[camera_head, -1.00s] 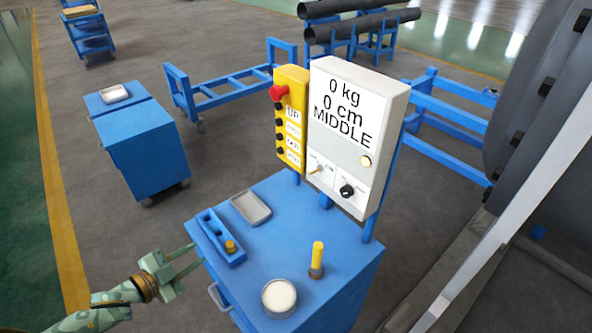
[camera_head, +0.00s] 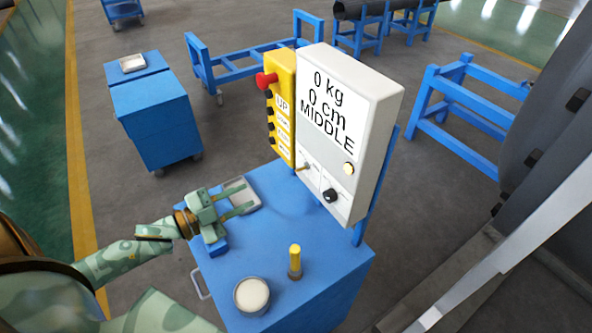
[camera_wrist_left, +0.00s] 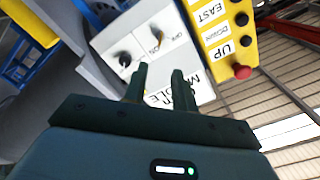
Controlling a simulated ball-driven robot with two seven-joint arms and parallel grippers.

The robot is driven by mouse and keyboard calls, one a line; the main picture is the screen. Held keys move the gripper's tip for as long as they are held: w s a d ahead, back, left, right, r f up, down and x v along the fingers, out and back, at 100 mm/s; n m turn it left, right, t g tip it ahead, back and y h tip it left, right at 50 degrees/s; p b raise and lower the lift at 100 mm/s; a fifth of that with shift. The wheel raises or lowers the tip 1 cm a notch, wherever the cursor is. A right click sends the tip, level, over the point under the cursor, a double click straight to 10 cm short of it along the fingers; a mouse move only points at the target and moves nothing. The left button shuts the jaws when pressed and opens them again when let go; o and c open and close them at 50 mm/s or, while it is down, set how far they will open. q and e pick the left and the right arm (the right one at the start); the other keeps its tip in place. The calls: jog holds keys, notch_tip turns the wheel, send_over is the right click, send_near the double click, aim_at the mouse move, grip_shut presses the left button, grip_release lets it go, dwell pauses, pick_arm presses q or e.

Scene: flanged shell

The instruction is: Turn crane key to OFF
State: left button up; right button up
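The white crane control box (camera_head: 345,120) stands on a blue cabinet and its screen reads 0 kg, 0 cm, MIDDLE. The small brass crane key (camera_head: 307,167) is low on its face, left of a black knob (camera_head: 330,195). In the left wrist view the key (camera_wrist_left: 158,40) shows by small OFF and ON labels; which one it points to is unclear. My left gripper (camera_head: 250,195) is open and empty, over the cabinet top, left of the box and apart from the key. Its fingers (camera_wrist_left: 160,75) point towards the box face. My right gripper is not in view.
A yellow button pendant (camera_head: 281,105) with a red stop button is beside the box's left edge. On the blue cabinet (camera_head: 310,265) are a grey tray (camera_head: 245,196), a round cream-topped container (camera_head: 252,294) and a yellow-topped post (camera_head: 295,260). A large dark flanged shell (camera_head: 555,130) fills the right.

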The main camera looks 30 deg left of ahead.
aim_at(296, 171)
pick_arm(q)
jog(key=x, duration=1.4)
jog(key=shift+w+p, duration=0.15)
jog(key=shift+p, duration=0.25)
grip_shut()
